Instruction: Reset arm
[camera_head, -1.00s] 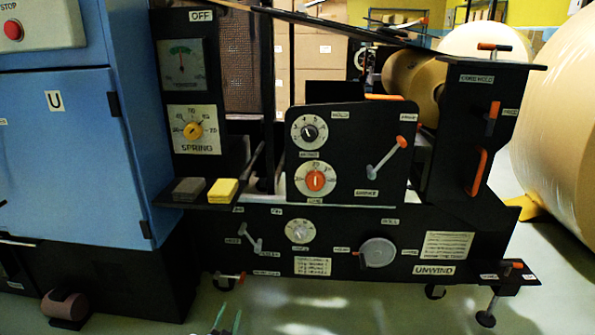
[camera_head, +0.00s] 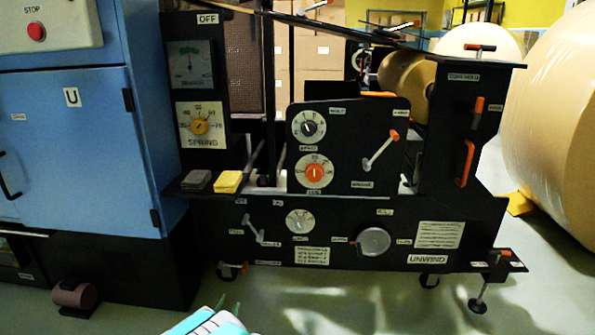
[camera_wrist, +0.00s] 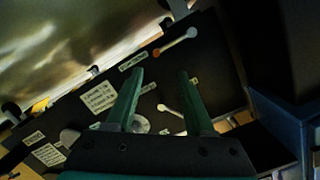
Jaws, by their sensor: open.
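My gripper shows in the wrist view (camera_wrist: 160,95), with its two green fingers spread apart and nothing between them. Beyond the fingers is the black lower panel of the unwind machine (camera_wrist: 220,60), seen tilted, with white labels and levers. In the head view my gripper (camera_head: 228,308) shows only as green fingertips and a pale teal body at the bottom edge. It is in front of the unwind stand (camera_head: 340,225) and low over the floor, apart from the machine. The stand carries dials, an orange-tipped lever (camera_head: 380,150) and a round grey handwheel (camera_head: 373,242).
A blue cabinet (camera_head: 70,150) with a red stop button (camera_head: 36,31) stands at left. A grey pad (camera_head: 196,181) and a yellow pad (camera_head: 229,181) lie on a small shelf. A large kraft roll (camera_head: 555,130) stands at right. The pale floor (camera_head: 380,310) in front is open.

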